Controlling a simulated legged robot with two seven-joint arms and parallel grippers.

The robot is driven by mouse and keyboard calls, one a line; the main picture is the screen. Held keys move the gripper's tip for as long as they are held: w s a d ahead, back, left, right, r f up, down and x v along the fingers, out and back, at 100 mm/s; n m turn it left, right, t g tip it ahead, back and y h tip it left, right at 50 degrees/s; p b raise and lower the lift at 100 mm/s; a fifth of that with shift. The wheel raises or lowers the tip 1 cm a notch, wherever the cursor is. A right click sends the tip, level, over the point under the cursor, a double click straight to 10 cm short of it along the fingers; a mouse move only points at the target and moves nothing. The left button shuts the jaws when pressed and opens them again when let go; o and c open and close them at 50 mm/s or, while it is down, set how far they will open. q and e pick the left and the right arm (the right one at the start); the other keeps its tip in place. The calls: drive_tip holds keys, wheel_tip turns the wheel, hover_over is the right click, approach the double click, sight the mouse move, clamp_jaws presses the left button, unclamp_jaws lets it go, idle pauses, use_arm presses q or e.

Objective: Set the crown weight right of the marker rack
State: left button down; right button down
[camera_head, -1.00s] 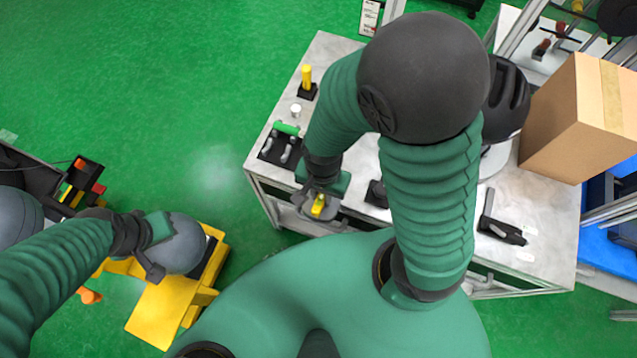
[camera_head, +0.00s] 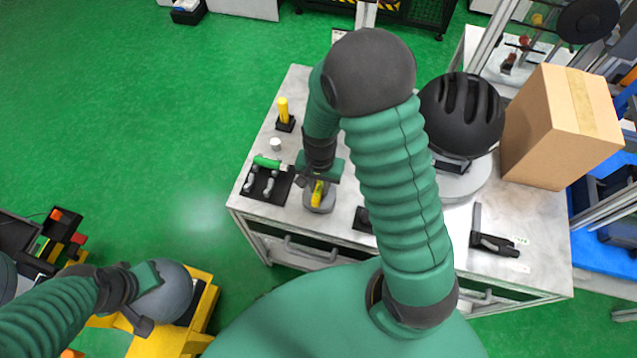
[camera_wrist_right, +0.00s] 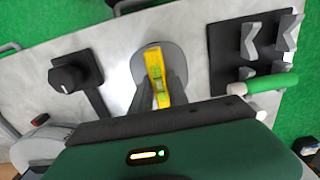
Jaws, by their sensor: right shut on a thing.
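The crown weight, seemingly the grey disc (camera_head: 326,205) with a yellow bar on top, is under my right gripper (camera_head: 317,190), just right of the marker rack. The wrist view shows the disc (camera_wrist_right: 147,58) and the yellow bar between the fingers of my right gripper (camera_wrist_right: 160,96), which is shut on it. Whether the disc touches the table is unclear. The marker rack (camera_head: 256,187) is a black plate with grey cradles and a green marker; it also shows in the right wrist view (camera_wrist_right: 223,65). My left gripper (camera_head: 140,308) is beside a grey ball; its jaws are unclear.
The grey table (camera_head: 350,228) also holds a yellow-handled item (camera_head: 284,112), a small white cylinder (camera_head: 275,144), a black knob block (camera_wrist_right: 75,72), a black helmet (camera_head: 462,115), a cardboard box (camera_head: 560,130) and a black tool (camera_head: 492,242). A yellow stand (camera_head: 200,305) is at lower left.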

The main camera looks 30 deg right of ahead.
sight(319, 186)
drive_tip(key=shift+w, duration=0.1)
drive_tip(key=c, duration=1.3)
unclamp_jaws()
drive_tip(key=shift+f, duration=0.1)
wheel_tip(319, 186, up, 12)
drive_tip(key=p, duration=0.2)
drive_tip(key=s+a+n+t, duration=0.1)
drive_tip(key=n, duration=0.2)
drive_tip(key=s+a+r+n+t, duration=0.1)
drive_tip(key=s+a+n, duration=0.1)
drive_tip(key=n, duration=0.1)
drive_tip(key=s+a+n, duration=0.2)
drive_tip(key=n, duration=0.1)
drive_tip(key=shift+r+n+t, duration=0.15)
drive_tip(key=shift+n+t, duration=0.25)
